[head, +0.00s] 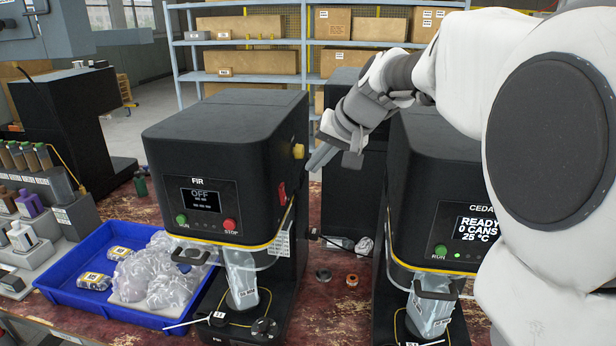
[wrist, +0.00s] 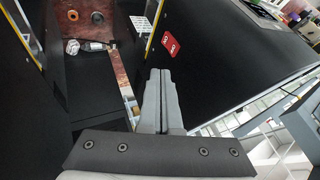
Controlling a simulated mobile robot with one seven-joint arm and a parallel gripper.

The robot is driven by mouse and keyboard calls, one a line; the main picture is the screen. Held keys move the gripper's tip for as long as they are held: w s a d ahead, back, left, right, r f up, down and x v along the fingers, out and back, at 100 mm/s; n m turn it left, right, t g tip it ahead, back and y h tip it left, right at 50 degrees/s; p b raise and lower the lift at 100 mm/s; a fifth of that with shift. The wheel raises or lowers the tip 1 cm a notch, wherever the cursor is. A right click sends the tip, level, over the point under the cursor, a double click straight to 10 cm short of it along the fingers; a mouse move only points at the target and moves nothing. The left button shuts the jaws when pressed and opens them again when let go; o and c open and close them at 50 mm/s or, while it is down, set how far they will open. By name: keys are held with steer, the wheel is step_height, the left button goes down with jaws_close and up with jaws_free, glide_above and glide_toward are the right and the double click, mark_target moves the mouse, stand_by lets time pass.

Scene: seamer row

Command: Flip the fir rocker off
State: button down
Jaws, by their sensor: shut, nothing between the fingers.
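The fir machine (head: 225,165) is a black box with FIR above a small screen that reads OFF. Its red rocker (head: 282,193) is on the right side face, low and near the front. In the wrist view the red rocker (wrist: 170,43) shows pale marks and lies just beyond the fingertips. My gripper (head: 314,166) is shut and empty, to the right of the rocker and a little above it in the head view. Its fingers (wrist: 160,74) also show closed together in the wrist view. I see a gap between fingertips and rocker. Its tilt is too small to tell.
A yellow knob (head: 298,151) sits above the rocker on the same face. The cedar machine (head: 440,190) stands close on the right, its screen reading READY. A blue tray (head: 75,297) with bagged items lies left. The gap between machines is narrow.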

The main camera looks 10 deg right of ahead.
steer(key=shift+a+r+v, duration=0.15)
steer(key=shift+v, duration=1)
steer(key=shift+a+r+v, duration=0.15)
steer(key=shift+a+v, duration=0.05)
steer(key=shift+v, duration=0.95)
steer(key=shift+w+f, duration=0.1)
steer(key=shift+w, duration=0.1)
steer(key=s+f+n+h, duration=0.1)
steer(key=s+f, duration=0.3)
steer(key=s, duration=0.4)
steer(key=s+f+n+h, duration=0.1)
steer(key=s+f, duration=0.3)
steer(key=s, duration=0.5)
steer(key=s+f+n+g+h, duration=0.1)
steer(key=s+f, duration=0.3)
steer(key=s, duration=0.5)
steer(key=shift+a+h, duration=0.4)
